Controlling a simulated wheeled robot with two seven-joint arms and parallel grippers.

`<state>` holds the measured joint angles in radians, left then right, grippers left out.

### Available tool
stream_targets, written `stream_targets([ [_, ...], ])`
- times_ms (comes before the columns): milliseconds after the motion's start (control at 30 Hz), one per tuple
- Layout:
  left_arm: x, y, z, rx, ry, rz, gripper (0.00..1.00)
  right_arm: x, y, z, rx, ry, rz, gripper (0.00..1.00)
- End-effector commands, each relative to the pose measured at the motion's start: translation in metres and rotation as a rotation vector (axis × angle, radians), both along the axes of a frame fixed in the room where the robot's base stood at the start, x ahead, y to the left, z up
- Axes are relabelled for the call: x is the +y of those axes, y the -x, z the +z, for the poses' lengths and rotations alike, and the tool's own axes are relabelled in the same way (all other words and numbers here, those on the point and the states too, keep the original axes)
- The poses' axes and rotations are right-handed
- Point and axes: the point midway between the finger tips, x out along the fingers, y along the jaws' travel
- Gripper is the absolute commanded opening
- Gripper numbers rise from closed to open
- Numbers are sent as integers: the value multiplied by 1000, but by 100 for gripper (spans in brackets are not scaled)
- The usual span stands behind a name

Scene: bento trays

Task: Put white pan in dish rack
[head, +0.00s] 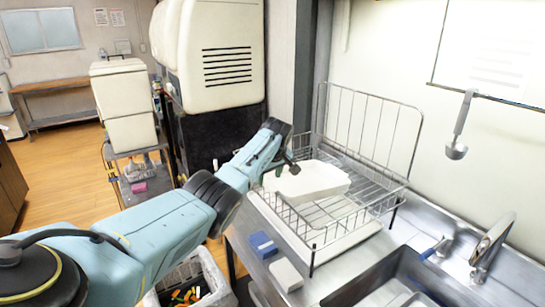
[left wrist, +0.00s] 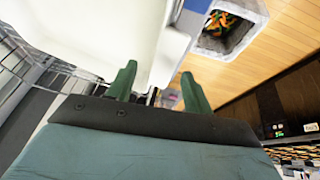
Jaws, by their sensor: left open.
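The white pan (head: 316,181) lies inside the wire dish rack (head: 385,178), at its left part, over the wire floor; its exact contact with the wires is hard to tell. My left gripper (head: 284,167) is at the rack's left side, right beside the pan's left end. In the left wrist view the two green fingers (left wrist: 159,88) are apart, and the white pan (left wrist: 95,28) fills the upper left, with its edge passing near and between the fingers. Whether a finger touches it is unclear. My right gripper is not in view.
A blue sponge (head: 263,244) and a white block (head: 286,274) lie on the steel counter in front of the rack. The sink (head: 385,268) and faucet (head: 492,240) are at the right. A bin (head: 208,270) stands on the floor below. A ladle (head: 460,125) hangs on the wall.

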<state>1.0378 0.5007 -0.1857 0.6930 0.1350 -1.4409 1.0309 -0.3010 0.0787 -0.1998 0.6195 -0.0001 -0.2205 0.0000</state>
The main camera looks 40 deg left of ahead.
Motion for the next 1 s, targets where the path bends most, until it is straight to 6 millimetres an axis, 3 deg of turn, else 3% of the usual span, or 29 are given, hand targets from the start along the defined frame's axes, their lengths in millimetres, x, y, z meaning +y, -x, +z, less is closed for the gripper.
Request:
stream_targets([
  [500, -29, 17, 77, -1, 0, 1, 51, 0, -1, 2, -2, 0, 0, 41],
  [1000, -32, 19, 85, 1, 1, 1, 51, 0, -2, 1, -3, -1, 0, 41],
])
